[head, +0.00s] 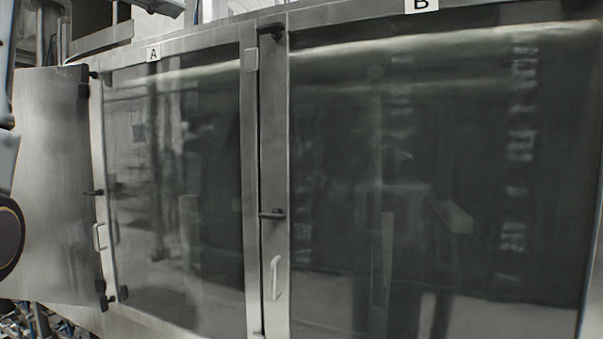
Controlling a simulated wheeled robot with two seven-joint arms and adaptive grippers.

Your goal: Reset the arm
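No gripper shows in the head view. A part of my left arm cuts in at the far left edge, with a dark round joint low down. My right arm is out of the picture. The tunnel washer front fills the view, with a dark glass door marked A (180,190) and a larger dark glass door marked B (430,180). Both look shut. Door A has a pale handle (99,237) and door B has a pale handle (275,277).
A plain metal panel (55,180) stands left of door A, close to my arm. Black latches (271,214) stick out on the metal post between the doors. Pipes or clutter (25,322) lie at the lower left. Reflections blur the glass.

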